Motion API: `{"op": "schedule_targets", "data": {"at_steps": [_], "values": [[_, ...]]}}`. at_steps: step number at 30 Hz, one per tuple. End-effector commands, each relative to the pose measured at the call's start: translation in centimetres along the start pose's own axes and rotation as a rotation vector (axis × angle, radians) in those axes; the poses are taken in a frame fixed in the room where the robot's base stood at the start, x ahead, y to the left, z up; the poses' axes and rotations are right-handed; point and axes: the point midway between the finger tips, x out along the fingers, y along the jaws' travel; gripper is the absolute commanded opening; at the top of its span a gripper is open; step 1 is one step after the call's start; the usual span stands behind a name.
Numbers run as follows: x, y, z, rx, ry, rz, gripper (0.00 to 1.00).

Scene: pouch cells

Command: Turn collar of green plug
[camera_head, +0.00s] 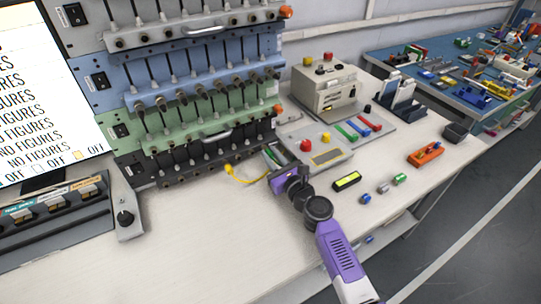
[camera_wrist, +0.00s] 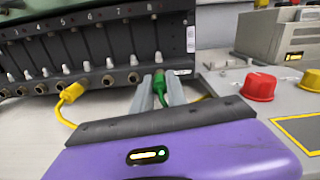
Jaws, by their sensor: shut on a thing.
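The green plug (camera_wrist: 160,87) is in the wrist view, at the right end of the dark rack's lower row, below channel 8. It points into the rack front, where a socket is hidden behind it. My gripper (camera_wrist: 161,80) has one grey finger on each side of the plug and is shut on it. The plug's lower part and cable are hidden behind my gripper's body. In the head view my gripper (camera_head: 272,153) is at the rack's right end, and the plug is too small and covered to make out clearly.
A yellow plug and cable (camera_wrist: 70,92) is in the rack to the left, also in the head view (camera_head: 229,169). A grey box with a red button (camera_wrist: 259,86) stands close on the right.

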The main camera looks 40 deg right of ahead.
Motion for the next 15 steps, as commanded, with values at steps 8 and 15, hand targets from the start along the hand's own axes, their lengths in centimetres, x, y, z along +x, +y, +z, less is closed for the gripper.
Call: {"op": "schedule_targets", "data": {"at_steps": [8,15], "values": [[0.00,0.14,-0.20,-0.333,-0.002,0.000,0.00],[0.00,0.09,-0.04,-0.414,0.000,0.000,0.00]]}}
